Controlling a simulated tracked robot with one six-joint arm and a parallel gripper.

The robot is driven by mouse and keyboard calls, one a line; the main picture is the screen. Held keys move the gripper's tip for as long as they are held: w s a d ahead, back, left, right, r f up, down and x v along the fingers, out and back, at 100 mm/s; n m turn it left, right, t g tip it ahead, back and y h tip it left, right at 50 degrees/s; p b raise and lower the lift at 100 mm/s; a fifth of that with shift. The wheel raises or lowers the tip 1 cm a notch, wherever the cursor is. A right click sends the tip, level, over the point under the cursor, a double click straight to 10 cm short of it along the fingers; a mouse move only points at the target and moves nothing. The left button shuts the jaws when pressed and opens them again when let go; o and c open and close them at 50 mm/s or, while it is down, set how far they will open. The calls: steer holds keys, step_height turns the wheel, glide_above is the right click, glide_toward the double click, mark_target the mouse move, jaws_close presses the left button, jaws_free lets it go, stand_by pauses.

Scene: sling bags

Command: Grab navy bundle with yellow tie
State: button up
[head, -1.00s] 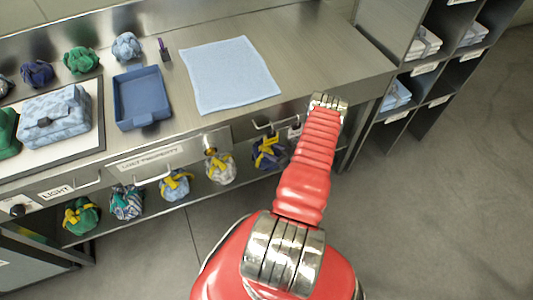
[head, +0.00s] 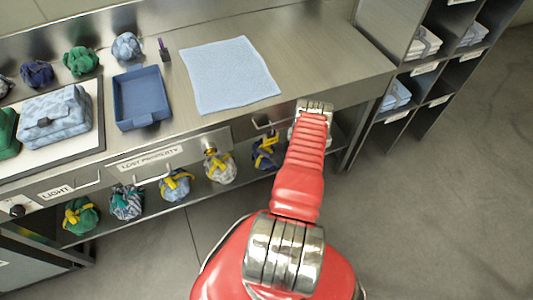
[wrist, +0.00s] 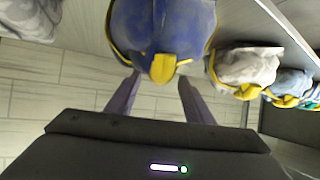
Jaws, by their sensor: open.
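The navy bundle (head: 266,157) with a yellow tie sits on the shelf below the counter, at the right end of the row in the head view, partly hidden by my arm. In the wrist view the navy bundle (wrist: 185,30) fills the top middle, and its yellow tie (wrist: 160,68) hangs toward my gripper (wrist: 158,80). The gripper is open, with one dark finger on each side of the tie's end. The fingertips are at the bundle's near edge; I cannot tell whether they touch it. The head view does not show the fingers.
A whitish bundle (head: 221,167) with a yellow tie is beside the navy one, and more bundles run along the shelf. The counter edge is above. A blue tray (head: 142,98) and a light blue cloth (head: 229,74) lie on the counter. Cubbies (head: 423,75) stand right.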

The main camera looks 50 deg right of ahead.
steer(key=shift+c, duration=0.3)
jaws_close()
stand_by(0.3)
stand_by(0.3)
